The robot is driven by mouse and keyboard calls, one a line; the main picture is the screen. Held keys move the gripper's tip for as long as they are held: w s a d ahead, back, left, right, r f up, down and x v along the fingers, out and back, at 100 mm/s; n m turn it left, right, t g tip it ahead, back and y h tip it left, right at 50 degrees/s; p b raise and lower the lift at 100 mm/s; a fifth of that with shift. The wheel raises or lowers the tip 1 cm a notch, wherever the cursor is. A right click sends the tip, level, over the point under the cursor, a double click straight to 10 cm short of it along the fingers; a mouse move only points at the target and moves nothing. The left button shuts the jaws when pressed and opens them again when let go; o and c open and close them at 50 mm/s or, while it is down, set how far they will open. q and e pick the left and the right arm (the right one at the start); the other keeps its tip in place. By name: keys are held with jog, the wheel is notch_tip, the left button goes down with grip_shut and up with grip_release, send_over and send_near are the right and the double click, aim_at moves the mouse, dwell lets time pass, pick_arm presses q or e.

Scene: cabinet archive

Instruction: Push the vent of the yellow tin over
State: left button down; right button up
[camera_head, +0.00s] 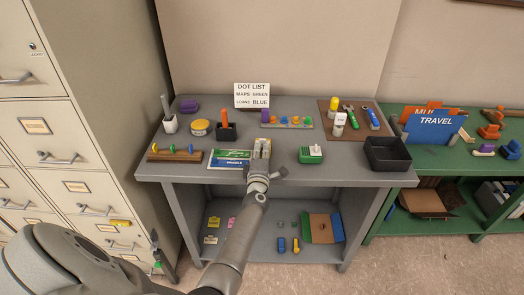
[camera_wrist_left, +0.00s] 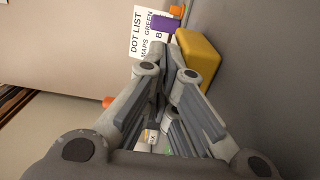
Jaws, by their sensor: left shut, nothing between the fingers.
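A low round yellow tin (camera_head: 200,128) with a paler top stands on the grey table, left of the black pen cup. Its vent is too small to make out. My left gripper (camera_head: 261,146) is shut and empty over the front middle of the table, to the right of this tin. In the left wrist view, the fingers of my left gripper (camera_wrist_left: 172,130) show near a rounded yellow block-like body (camera_wrist_left: 200,56). I cannot tell whether it is part of the tin; a vent does not show on it. My right gripper is in neither view.
A black cup (camera_head: 227,132) with an orange marker stands between the round tin and my gripper. A purple block (camera_head: 265,116) and a dot-list card (camera_head: 252,96) stand behind. Green and blue booklets (camera_head: 229,154) lie left of my gripper. A black tray (camera_head: 388,153) stands right.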

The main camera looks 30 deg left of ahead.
pick_arm(q)
jog(key=shift+w+a, duration=0.2)
jog(key=shift+w, duration=0.05)
dwell(0.6)
jog(key=shift+p+v, duration=0.4)
jog(key=shift+v, duration=0.55)
jog(key=shift+p+v, duration=0.3)
jog(key=shift+v, duration=0.7)
